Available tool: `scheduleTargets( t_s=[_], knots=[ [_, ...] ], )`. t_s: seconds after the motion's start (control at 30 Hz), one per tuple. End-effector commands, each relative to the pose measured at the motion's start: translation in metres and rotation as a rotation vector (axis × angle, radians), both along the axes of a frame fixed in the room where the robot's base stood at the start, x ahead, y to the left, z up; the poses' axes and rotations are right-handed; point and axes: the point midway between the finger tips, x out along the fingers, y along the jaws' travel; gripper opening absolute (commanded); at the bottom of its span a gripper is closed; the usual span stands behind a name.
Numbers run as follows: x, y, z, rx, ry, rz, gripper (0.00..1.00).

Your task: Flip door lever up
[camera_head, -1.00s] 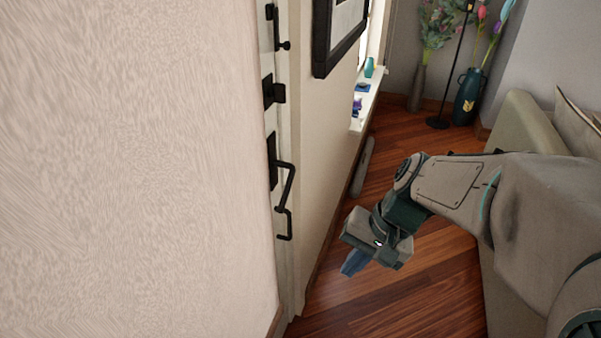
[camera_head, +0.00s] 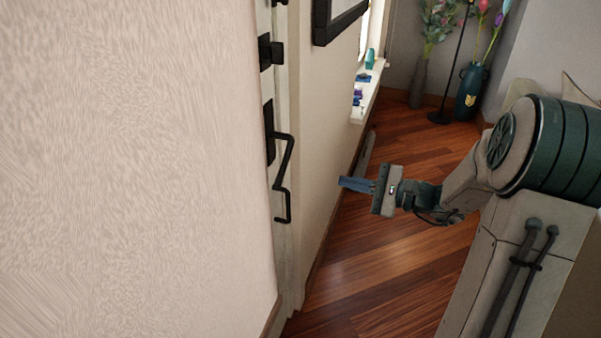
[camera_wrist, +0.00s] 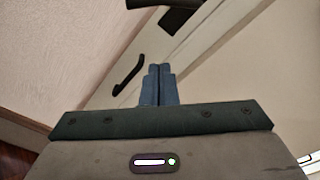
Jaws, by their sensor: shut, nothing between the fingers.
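The black door lever (camera_head: 285,158) stands out from a dark backplate (camera_head: 269,132) on the narrow pale door, seen edge-on in the head view. A bent black bar (camera_head: 284,206) shows just below it. My gripper (camera_head: 342,182) points left toward the door, apart from the lever and to its right. Its blue fingers are shut with nothing between them. In the wrist view the closed fingers (camera_wrist: 158,70) point at the pale door surface. A slim black handle (camera_wrist: 128,76) lies left of the fingertips, and black hardware (camera_wrist: 178,16) is cut off at the top.
A black latch (camera_head: 271,52) sits higher on the door. A large pale wall (camera_head: 130,170) fills the left. A framed picture (camera_head: 338,20) and a white sill (camera_head: 367,98) with small items are beyond. Vases stand at the back. Wooden floor (camera_head: 390,260) is clear below my gripper.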

Motion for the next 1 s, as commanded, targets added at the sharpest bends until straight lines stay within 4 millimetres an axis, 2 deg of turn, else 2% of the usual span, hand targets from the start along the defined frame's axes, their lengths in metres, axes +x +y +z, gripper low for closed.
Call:
scheduleTargets(
  t_s=[0.17, 0.27, 0.7, 0.8, 1.0],
  knots=[
    [0.001, 0.004, 0.0, -0.001, 0.001, 0.003, 0.0],
    [0.004, 0.013, -0.001, -0.001, 0.001, 0.004, 0.0],
    [0.039, 0.097, -0.006, -0.001, 0.002, 0.007, 0.0],
    [0.03, 0.102, 0.007, -0.004, 0.0, 0.002, 0.0],
    [0.02, 0.111, 0.019, -0.002, 0.0, 0.002, 0.0]
  ],
)
